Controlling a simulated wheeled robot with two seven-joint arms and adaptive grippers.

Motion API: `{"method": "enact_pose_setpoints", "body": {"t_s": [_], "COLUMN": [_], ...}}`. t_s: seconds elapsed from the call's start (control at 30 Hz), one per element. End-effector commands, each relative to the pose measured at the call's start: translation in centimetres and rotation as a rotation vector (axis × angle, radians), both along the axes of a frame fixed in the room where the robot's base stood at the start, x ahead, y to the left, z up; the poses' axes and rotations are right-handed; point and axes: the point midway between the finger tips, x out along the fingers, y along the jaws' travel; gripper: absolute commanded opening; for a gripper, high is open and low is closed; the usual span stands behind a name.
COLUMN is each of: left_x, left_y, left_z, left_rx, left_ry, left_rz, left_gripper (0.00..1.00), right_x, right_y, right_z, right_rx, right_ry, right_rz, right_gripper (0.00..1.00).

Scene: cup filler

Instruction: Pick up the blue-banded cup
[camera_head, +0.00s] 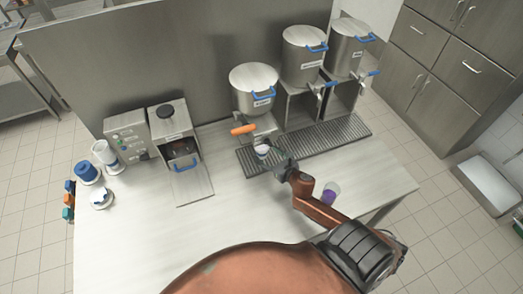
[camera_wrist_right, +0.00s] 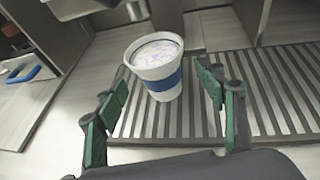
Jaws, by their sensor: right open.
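The blue-banded cup (camera_wrist_right: 157,72) is white with a blue band. It stands upright on the ribbed drip tray (camera_wrist_right: 268,90) in the right wrist view, with a pale, patterned top or contents. In the head view the cup (camera_head: 262,151) stands on the tray below the leftmost dispenser. My right gripper (camera_wrist_right: 160,95) is open, its green-padded fingers either side of the cup's near side, with gaps to it. The right gripper (camera_head: 280,160) also shows in the head view beside the cup, partly hiding it. My left gripper is not in view.
Several steel dispensers (camera_head: 254,88) with blue handles stand behind the tray; the nearest has an orange lever (camera_head: 243,129). A purple cup (camera_head: 330,193) stands right of my arm. A machine with an open flap (camera_head: 193,186) is at left.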

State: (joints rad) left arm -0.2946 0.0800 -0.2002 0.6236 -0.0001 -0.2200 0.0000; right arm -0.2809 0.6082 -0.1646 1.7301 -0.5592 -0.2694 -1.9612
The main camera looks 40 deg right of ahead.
Motion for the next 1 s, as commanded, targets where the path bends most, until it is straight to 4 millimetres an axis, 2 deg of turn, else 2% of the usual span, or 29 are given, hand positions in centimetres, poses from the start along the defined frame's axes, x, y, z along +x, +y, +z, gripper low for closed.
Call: {"method": "enact_pose_setpoints", "body": {"t_s": [0.2,0.3,0.6,1.0], "left_x": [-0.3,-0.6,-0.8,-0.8], "left_y": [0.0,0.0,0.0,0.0], "left_z": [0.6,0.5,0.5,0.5], "left_rx": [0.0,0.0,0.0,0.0], "left_ry": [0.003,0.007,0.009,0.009], "left_rz": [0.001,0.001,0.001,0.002], "left_gripper": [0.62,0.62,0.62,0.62], "right_x": [3.2,4.1,4.5,4.5], "right_y": [-0.3,-0.4,-0.5,-0.5], "right_z": [-0.5,-1.0,-1.2,-1.2], "right_rx": [0.003,0.002,0.001,0.001], "right_ry": [-0.001,0.0,0.0,0.001], "right_rz": [-0.003,-0.002,-0.001,-0.003], "right_gripper": [0.64,0.64,0.64,0.36]}}
